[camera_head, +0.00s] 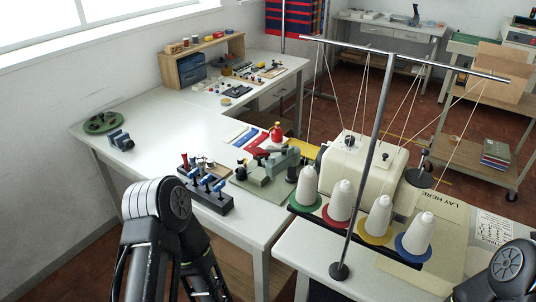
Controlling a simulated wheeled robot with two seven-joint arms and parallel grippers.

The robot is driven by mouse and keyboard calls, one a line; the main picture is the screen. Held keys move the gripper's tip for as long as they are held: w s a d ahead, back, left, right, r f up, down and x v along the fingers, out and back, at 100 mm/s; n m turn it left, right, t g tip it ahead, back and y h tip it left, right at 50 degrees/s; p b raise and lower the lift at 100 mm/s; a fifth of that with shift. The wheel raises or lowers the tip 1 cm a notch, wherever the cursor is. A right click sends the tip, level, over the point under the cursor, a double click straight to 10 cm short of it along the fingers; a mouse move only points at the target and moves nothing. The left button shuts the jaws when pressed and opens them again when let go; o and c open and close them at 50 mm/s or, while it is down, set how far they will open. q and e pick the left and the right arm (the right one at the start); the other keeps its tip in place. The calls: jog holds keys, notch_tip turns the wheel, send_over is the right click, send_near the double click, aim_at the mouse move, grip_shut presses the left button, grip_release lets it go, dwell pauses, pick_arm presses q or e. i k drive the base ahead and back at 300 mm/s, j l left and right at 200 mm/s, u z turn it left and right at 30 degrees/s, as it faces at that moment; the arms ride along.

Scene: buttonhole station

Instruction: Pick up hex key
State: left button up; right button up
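I cannot pick out a hex key for certain. A dark tool block (212,205) stands on the white table in front of my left arm. It holds several upright tools with blue, red and dark handles, too small to tell apart. My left arm rises at the bottom left, and its gripper is out of view. Only a dark joint of my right arm shows at the bottom right corner, and its gripper is out of view.
A grey-green clamp device (268,166) stands right of the block. A sewing machine (360,166) and several white thread cones (342,200) under a metal thread stand (372,140) fill the right. A green round dish (101,122) sits far left. The white table (165,125) is clear at its middle.

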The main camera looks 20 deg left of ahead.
aim_at(204, 180)
jog(key=j+z, duration=0.35)
jog(key=j, duration=0.45)
jog(key=j+z, duration=0.3)
jog(key=j, duration=0.5)
